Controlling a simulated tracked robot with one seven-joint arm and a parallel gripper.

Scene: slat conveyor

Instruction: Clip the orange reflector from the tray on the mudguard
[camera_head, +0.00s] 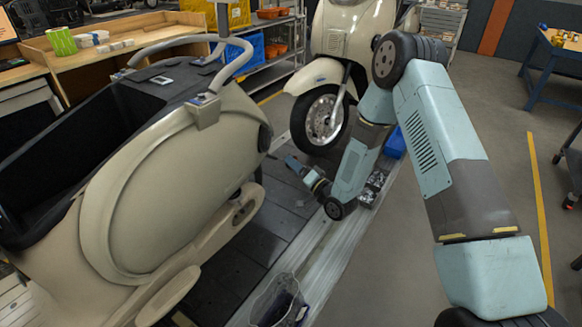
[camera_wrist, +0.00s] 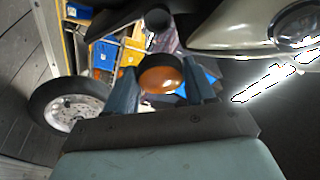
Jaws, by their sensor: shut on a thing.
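My gripper (camera_wrist: 163,85) is shut on the orange reflector (camera_wrist: 160,79), a round orange lens in a dark rim held between the two fingers in the wrist view. In the head view my gripper (camera_head: 298,166) is low over the conveyor, just right of the near cream scooter (camera_head: 165,185); the reflector cannot be made out there. A dark part (camera_wrist: 128,18) lies beyond the fingers in the wrist view; I cannot tell whether it is the mudguard. The reflector's tray cannot be identified with certainty.
A second cream scooter with a front wheel (camera_head: 320,120) stands behind on the slat conveyor (camera_head: 255,250). A blue bin (camera_head: 396,143) and metal parts (camera_head: 372,188) lie beside my forearm.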

